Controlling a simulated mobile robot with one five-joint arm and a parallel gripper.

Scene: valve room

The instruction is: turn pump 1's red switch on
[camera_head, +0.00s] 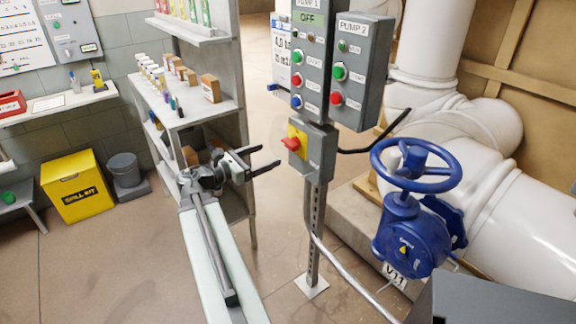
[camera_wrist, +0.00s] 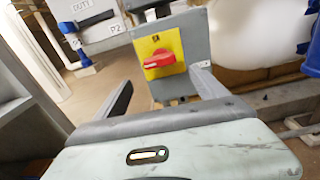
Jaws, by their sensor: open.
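The red switch (camera_head: 291,143) sits on a yellow plate (camera_head: 299,133) on a grey box (camera_head: 318,160) below the pump panels. In the wrist view the red switch (camera_wrist: 159,59) lies about level, its handle sideways. In the wrist view the fingers of my gripper (camera_wrist: 161,78) stand apart on either side of the switch, and no contact shows.
The PUMP 2 panel (camera_head: 357,75) stands right of PUMP 1. A blue handwheel valve (camera_head: 405,220) and white pipes (camera_head: 510,200) are at the right. A shelf unit (camera_head: 200,115) stands behind my arm. A post (camera_head: 314,230) carries the box; a black cable leaves its right side.

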